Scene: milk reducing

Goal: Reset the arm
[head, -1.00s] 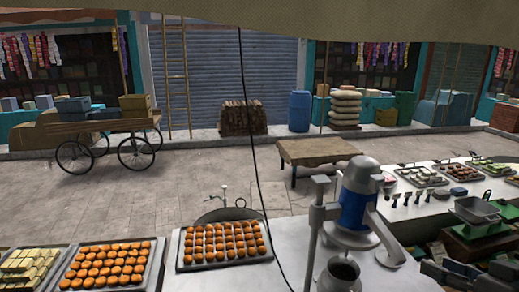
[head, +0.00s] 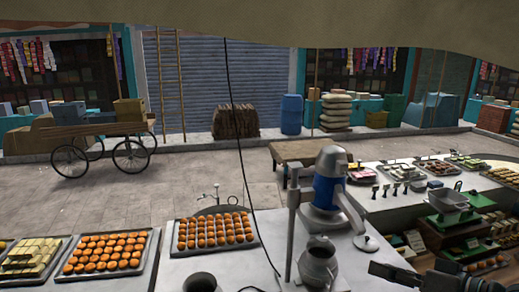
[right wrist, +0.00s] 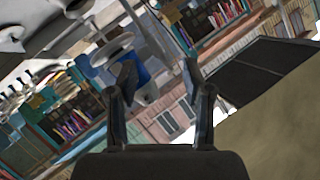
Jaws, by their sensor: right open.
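Behind the fingers, the blue and silver machine (right wrist: 128,68) shows tilted in the background. In the head view that machine (head: 328,185) stands on the counter, left of and beyond my gripper. My left gripper is not in view.
A metal jug (head: 318,262) stands below the machine, left of my gripper. Trays of orange sweets (head: 215,249) lie to the left. A side counter with a green scale (head: 447,212) is at the right. A dark cable (head: 238,130) hangs across the middle.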

